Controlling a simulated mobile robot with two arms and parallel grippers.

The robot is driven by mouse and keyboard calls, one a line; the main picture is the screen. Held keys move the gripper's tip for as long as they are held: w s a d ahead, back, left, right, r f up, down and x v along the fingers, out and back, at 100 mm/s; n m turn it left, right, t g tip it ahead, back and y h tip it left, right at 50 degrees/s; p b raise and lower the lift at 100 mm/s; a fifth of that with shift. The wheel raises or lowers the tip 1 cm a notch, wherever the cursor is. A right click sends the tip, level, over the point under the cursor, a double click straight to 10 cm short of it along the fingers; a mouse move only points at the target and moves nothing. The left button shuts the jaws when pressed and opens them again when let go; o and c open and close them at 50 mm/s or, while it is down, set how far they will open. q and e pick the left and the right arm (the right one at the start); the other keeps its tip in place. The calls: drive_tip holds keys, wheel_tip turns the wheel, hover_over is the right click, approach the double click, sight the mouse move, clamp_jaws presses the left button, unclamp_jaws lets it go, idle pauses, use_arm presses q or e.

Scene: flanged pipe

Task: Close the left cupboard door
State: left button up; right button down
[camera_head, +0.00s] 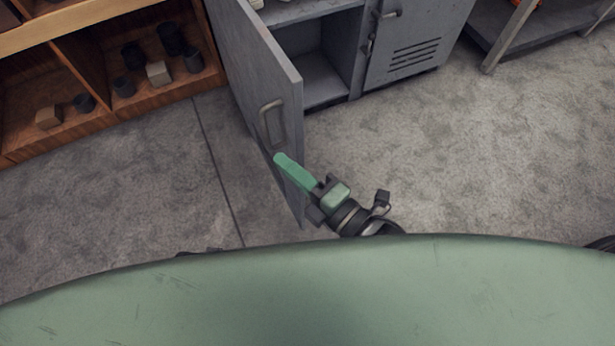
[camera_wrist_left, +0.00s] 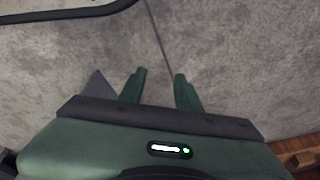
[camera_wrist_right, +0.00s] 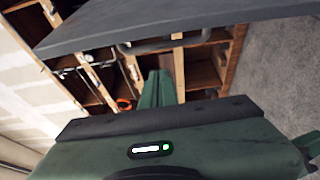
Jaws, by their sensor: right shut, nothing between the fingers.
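The left cupboard door (camera_head: 255,80) is grey and stands wide open, swung out towards me, with its outer face and bar handle (camera_head: 271,122) showing. My right gripper (camera_head: 281,160) is shut and empty. Its fingers overlap the lower part of the door, below the handle; whether they touch it I cannot tell. In the right wrist view the door (camera_wrist_right: 170,27) crosses the top, beyond the shut fingers (camera_wrist_right: 157,76). My left gripper (camera_wrist_left: 158,74) is open and empty, above bare floor in its wrist view. It is hidden in the head view.
The grey cupboard's open compartment (camera_head: 318,80) shows right of the door. The right cupboard door (camera_head: 415,45) looks shut. A wooden shelf unit (camera_head: 90,125) with blocks and dark cups stands at left. A grey table (camera_head: 530,38) is at upper right. The floor (camera_head: 450,150) between is clear.

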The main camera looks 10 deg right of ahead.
sight(298, 150)
use_arm(q)
drive_tip(key=shift+w+r, duration=0.25)
drive_tip(key=shift+r, duration=0.4)
drive_tip(key=shift+w+r, duration=0.2)
drive_tip(key=shift+r, duration=0.4)
use_arm(e)
drive_tip(key=shift+w+d, duration=0.55)
drive_tip(key=shift+w, duration=0.3)
drive_tip(key=shift+w+d, duration=0.5)
drive_tip(key=shift+w, duration=0.3)
drive_tip(key=shift+d, duration=0.1)
